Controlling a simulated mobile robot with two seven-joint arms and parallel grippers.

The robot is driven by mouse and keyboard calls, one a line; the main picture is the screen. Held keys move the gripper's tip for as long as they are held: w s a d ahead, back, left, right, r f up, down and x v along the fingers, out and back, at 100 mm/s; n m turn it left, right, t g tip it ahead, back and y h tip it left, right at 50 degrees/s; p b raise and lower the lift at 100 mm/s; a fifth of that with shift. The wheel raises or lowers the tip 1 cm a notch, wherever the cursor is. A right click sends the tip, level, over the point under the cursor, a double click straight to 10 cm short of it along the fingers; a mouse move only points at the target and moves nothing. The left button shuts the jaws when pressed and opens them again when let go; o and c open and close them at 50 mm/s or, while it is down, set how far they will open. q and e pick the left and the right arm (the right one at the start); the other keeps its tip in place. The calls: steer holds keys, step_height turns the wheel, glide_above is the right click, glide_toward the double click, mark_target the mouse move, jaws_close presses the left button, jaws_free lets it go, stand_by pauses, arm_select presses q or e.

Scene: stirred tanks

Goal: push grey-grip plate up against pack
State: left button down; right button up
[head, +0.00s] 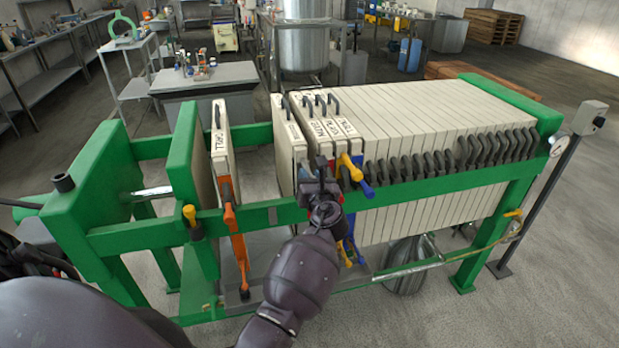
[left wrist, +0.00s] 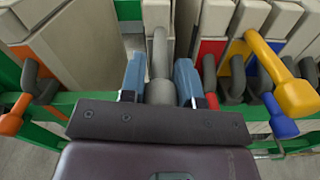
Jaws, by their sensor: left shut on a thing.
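The grey-grip plate (head: 287,135) hangs upright on the green side rails, at the left end of the pack (head: 430,115). My left gripper (head: 322,190) is at the near rail. In the left wrist view its blue fingers (left wrist: 160,82) are shut on the plate's grey grip (left wrist: 159,55), one on each side. The pack's first plates, with red, yellow and blue marks, stand close on its right. The fingers and my arm hide part of the space there, so I cannot tell whether plate and pack touch. My right gripper is not in view.
A plate with an orange grip (head: 232,215) stands alone to the left, with open rail between it and the grey-grip plate. A yellow grip (head: 350,167) and blue grip stick out just right of my gripper. A green press head (head: 185,160) stands further left.

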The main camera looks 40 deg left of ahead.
arm_select(q)
steer(key=shift+w+d, duration=1.15)
steer(key=shift+w, duration=0.05)
steer(key=c, duration=0.8)
jaws_free()
steer(key=shift+w+d, duration=0.1)
steer(key=shift+w, duration=0.1)
steer(key=shift+c, duration=0.2)
steer(key=shift+s, duration=0.1)
steer(key=v, duration=1)
steer(key=shift+s+d, duration=0.2)
steer(key=shift+s, duration=0.15)
